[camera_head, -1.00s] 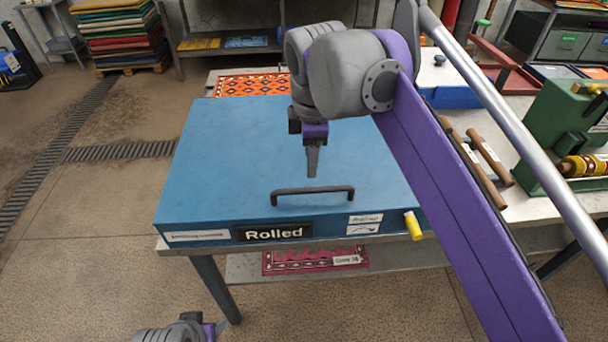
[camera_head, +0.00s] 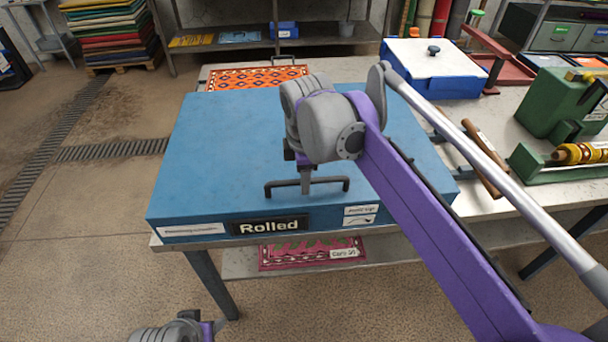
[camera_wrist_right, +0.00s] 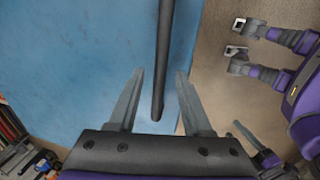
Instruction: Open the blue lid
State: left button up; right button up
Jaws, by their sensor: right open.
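The blue lid (camera_head: 222,130) is a wide flat cover, lying shut over the box marked "Rolled" on the table. A dark bar handle (camera_head: 335,185) stands near its front edge. My right gripper (camera_head: 305,188) is open at the middle of this handle, pointing down. In the right wrist view, the handle (camera_wrist_right: 163,60) passes between the two spread fingers of my right gripper (camera_wrist_right: 161,72), without visible grip on either side. My left gripper (camera_head: 212,328) shows only partly at the bottom edge of the head view, and its jaws are unclear.
An orange patterned rug (camera_head: 255,77) lies behind the box. A blue box with a white lid (camera_head: 435,65), wooden-handled tools (camera_head: 483,175) and a green machine (camera_head: 565,105) stand on the table to the right. A pink rug (camera_head: 300,255) lies on the lower shelf.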

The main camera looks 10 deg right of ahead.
jog(key=shift+c, duration=0.2)
grip_shut()
jog(key=shift+r, duration=0.1)
dwell(1.1)
